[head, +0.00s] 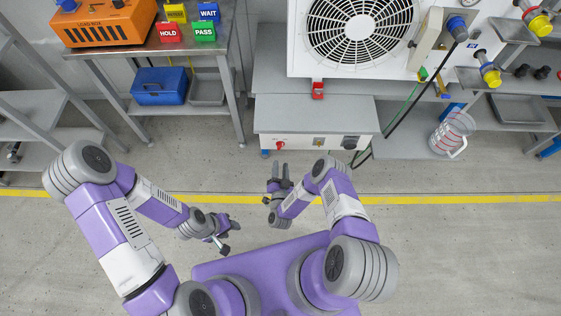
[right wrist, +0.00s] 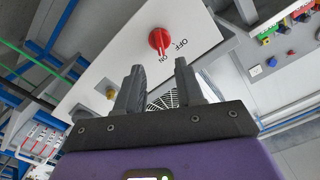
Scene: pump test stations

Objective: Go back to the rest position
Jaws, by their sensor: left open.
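My left gripper (head: 226,238) is open over the bare floor, in front of my purple base, and holds nothing. My right gripper (head: 279,180) is further up in the head view, in front of the grey bench, clear of it and over the floor near the yellow line. In the right wrist view my right gripper (right wrist: 158,85) shows two dark fingers apart with nothing held between them. A red knob (right wrist: 160,40) with OFF and ON labels shows on a light panel beyond the fingertips; I see no contact with it.
A white fan unit (head: 362,30) stands on the grey bench (head: 400,115). A striped jug (head: 452,133) is on the right shelf. An orange load box (head: 105,25) and colored blocks (head: 169,32) sit on the left table. The floor (head: 470,240) at right is clear.

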